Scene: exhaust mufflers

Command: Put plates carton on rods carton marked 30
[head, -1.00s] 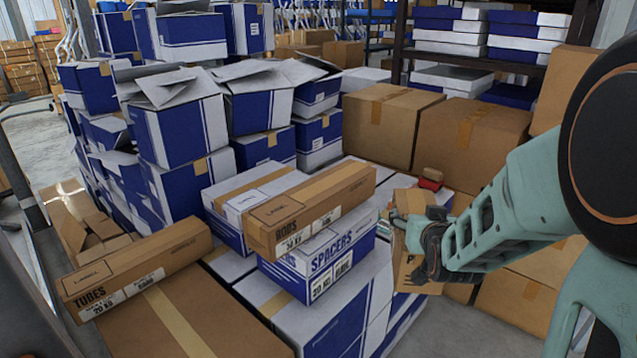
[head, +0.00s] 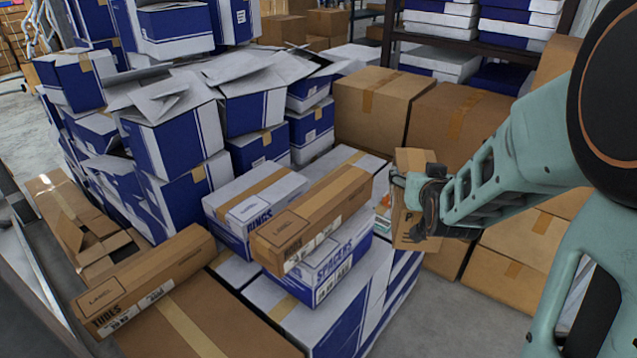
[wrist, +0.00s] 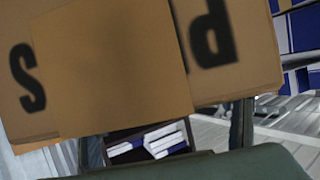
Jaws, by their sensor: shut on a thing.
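The plates carton (head: 408,232) is a brown box to the right of the stacks, tilted on end, with a "P" showing in the head view. My gripper (head: 412,192) is shut on it and holds it up beside the white-and-blue stack. In the wrist view the carton (wrist: 110,75) fills the upper part, with "S" and "P" readable. The rods carton (head: 313,215) is a long brown box lying on top of the blue-and-white spacers carton (head: 330,265). Its number is too small to read now; in the earlier head frame it looks like 30.
The rings carton (head: 250,205) stands left of the rods carton. The tubes carton (head: 145,275) lies on a large brown box at the front left. Blue-and-white boxes pile up behind at left. Large brown boxes (head: 380,110) stand behind my gripper.

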